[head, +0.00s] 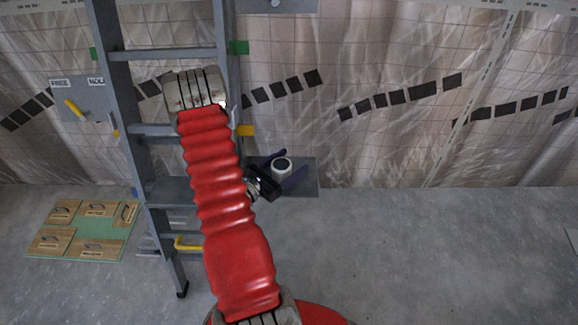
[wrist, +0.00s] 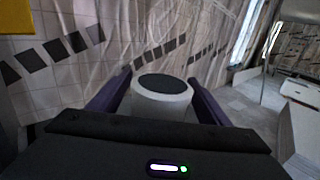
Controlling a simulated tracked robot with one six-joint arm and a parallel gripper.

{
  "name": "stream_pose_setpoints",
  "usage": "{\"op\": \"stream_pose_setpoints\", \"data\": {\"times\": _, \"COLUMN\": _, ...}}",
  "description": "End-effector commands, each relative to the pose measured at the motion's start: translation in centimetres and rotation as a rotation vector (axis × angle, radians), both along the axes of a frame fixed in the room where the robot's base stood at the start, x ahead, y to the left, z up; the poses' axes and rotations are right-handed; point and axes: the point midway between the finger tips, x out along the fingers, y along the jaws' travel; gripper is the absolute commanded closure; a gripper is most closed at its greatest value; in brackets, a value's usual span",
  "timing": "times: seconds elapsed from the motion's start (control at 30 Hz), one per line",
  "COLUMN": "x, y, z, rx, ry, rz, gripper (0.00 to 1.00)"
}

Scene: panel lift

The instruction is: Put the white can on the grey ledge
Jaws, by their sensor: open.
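The white can (head: 282,170) with a dark top stands upright between the two dark purple fingers of my gripper (head: 293,161). In the wrist view the can (wrist: 161,103) sits between the open fingers (wrist: 160,76), with its lower part hidden behind the gripper body. A grey ledge (head: 309,186) lies under the can and fingers in the head view, right of the ladder. The can appears to rest on it, but its base is hidden, so contact cannot be told. A second grey surface (head: 300,4) is cut off at the top edge.
A grey ladder (head: 111,90) stands left of and behind my red arm. A grey panel (head: 90,105) with a yellow lever (head: 74,108) is beyond it. A green mat (head: 86,246) with several wooden pieces lies on the floor. The floor at right is mostly clear.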

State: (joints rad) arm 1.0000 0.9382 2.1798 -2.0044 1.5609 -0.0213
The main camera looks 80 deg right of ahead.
Motion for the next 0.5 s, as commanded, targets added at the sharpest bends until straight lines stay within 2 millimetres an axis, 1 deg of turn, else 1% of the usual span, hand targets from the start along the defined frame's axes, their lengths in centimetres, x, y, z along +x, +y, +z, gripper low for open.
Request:
{"op": "stream_pose_setpoints", "data": {"times": 0.23, "x": 0.1, "y": 0.1, "z": 0.3, "rx": 0.0, "ry": 0.0, "rz": 0.001, "gripper": 0.29}}
{"op": "stream_pose_setpoints", "data": {"times": 0.37, "x": 0.7, "y": 0.9, "z": 0.2, "rx": 0.001, "ry": 0.0, "rz": 0.003, "gripper": 0.29}}
{"op": "stream_pose_setpoints", "data": {"times": 0.5, "x": 1.6, "y": 2.2, "z": 0.2, "rx": 0.001, "ry": 0.0, "rz": 0.004, "gripper": 0.29}}
